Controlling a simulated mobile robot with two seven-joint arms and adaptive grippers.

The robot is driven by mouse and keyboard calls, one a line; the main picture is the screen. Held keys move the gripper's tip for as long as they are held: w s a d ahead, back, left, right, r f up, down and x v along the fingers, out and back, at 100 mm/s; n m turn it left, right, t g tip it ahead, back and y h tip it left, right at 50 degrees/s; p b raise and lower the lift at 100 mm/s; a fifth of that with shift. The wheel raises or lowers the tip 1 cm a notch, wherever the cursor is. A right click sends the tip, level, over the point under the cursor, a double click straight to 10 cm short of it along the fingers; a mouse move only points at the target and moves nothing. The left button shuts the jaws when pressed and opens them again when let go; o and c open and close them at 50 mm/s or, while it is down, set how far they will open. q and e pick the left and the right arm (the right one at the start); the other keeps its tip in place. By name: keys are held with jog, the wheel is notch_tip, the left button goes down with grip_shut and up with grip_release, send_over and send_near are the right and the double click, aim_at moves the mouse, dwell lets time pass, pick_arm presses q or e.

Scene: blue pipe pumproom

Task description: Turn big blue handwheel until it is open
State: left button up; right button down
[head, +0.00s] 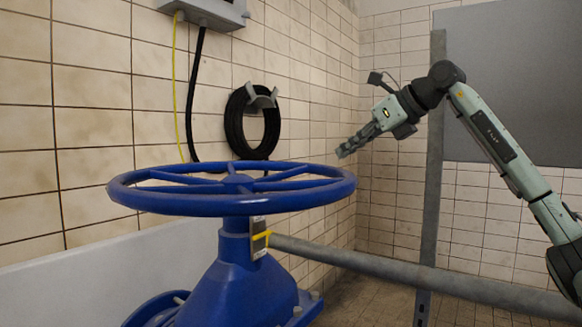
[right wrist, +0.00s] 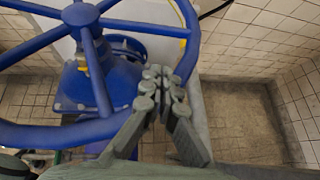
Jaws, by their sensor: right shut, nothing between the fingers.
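The big blue handwheel (head: 231,192) lies flat on top of a blue valve body (head: 237,285) in the head view. Its rim, spokes and hub also show in the right wrist view (right wrist: 97,72). My right gripper (head: 342,153) is shut and empty. In the head view it appears just above and beyond the right side of the rim, pointing down to the left. My left gripper is not in view.
A grey horizontal pipe (head: 400,270) runs right from behind the valve, past a grey upright post (head: 431,180). A black hose coil (head: 252,125) hangs on the tiled wall, below a grey box (head: 208,10). Open floor (right wrist: 240,120) shows right of the wheel.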

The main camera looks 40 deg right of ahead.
aim_at(305, 169)
jog(key=shift+w+a+f, duration=0.15)
jog(key=shift+w+f, duration=0.15)
jog(key=shift+w, duration=0.15)
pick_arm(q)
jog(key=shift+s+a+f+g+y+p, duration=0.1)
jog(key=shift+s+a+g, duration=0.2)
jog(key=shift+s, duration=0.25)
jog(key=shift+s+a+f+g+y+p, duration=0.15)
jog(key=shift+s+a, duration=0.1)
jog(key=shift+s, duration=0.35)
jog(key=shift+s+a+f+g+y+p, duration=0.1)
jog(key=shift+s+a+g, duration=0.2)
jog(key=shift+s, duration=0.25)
pick_arm(e)
jog(key=shift+w+r+x, duration=0.2)
jog(key=shift+r+x, duration=0.05)
jog(key=shift+x, duration=1.75)
jog(key=shift+w+r+x, duration=0.15)
jog(key=shift+r+x, duration=0.15)
jog(key=shift+x, duration=1.65)
jog(key=shift+w+r+x, duration=0.2)
jog(key=shift+r+x, duration=0.05)
jog(key=shift+x, duration=1.75)
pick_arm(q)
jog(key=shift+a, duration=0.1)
